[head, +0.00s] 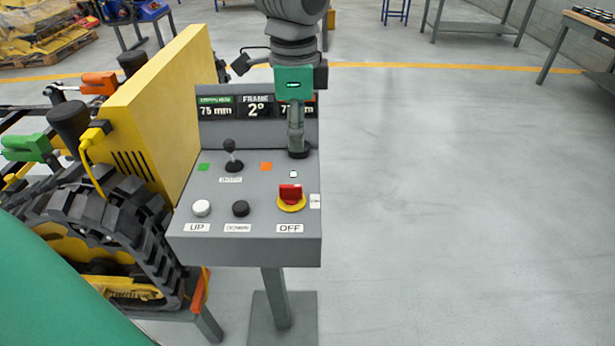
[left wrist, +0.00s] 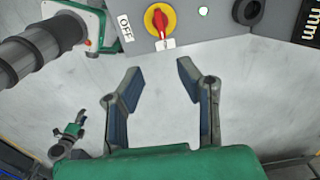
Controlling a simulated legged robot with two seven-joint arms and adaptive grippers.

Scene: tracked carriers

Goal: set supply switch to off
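The supply switch (head: 290,194) is a red knob on a yellow round base at the panel's front right, above the OFF label (head: 289,228). In the left wrist view the knob (left wrist: 160,20) points away from the OFF label's side, toward a small white label (left wrist: 165,44). My left gripper (head: 297,148) hangs over the panel's far right, behind the switch in the head view. In the left wrist view its fingers (left wrist: 156,82) are apart and empty. A small dark and green shape (left wrist: 70,135) there looks like my right gripper; its fingers are too small to judge.
The grey panel (head: 250,248) also has a joystick (head: 231,156), a white UP button (head: 201,208), a black button (head: 240,208) and displays (head: 217,108). A yellow tracked carrier (head: 150,110) stands close on the left. The floor to the right is clear.

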